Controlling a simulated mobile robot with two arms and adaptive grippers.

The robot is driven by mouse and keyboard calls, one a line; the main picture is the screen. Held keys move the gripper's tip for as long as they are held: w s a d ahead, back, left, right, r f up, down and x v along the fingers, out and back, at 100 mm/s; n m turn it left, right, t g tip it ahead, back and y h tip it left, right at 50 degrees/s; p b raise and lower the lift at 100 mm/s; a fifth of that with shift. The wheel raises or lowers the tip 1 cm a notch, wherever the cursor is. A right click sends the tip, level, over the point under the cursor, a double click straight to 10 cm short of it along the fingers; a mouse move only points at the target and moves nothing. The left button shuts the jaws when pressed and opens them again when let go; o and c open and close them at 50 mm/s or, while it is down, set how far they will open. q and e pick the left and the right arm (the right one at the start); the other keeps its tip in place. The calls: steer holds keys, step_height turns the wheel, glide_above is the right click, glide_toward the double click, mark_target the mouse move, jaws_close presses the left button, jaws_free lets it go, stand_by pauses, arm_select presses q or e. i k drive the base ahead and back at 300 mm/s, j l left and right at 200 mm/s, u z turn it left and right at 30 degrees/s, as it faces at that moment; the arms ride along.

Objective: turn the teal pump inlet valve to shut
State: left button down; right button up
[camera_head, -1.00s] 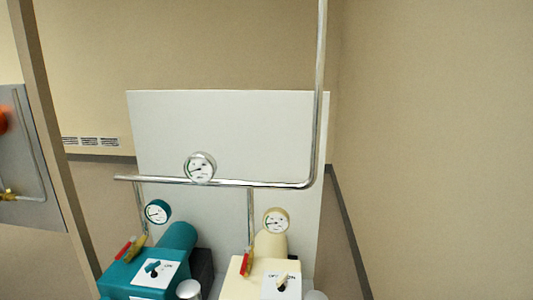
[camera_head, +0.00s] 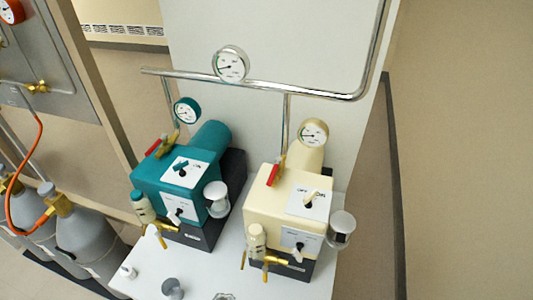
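The teal pump (camera_head: 160,185) stands on a white bench at the centre left. Its valve with a red lever and brass body (camera_head: 167,147) sits at the pump's upper left, below a vertical pipe that drops from the horizontal manifold. The red lever (camera_head: 154,147) slants down to the left, out of line with that pipe. A teal-rimmed gauge (camera_head: 186,110) is just above the valve. A toggle switch on a white plate (camera_head: 181,168) is on the pump's top. Neither of my grippers is in view.
A cream pump (camera_head: 272,213) with its own red-lever valve (camera_head: 274,173) stands to the right. A steel manifold pipe (camera_head: 265,86) with a gauge (camera_head: 230,63) runs behind both. Grey gas cylinders (camera_head: 80,235) stand at the left. Bench (camera_head: 200,275) space in front holds small fittings.

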mark_target(164, 135)
steer(key=i+j, duration=0.1)
steer(key=j, duration=0.8)
steer(key=i+j, duration=0.15)
steer(key=j, duration=0.75)
steer(key=i, duration=0.05)
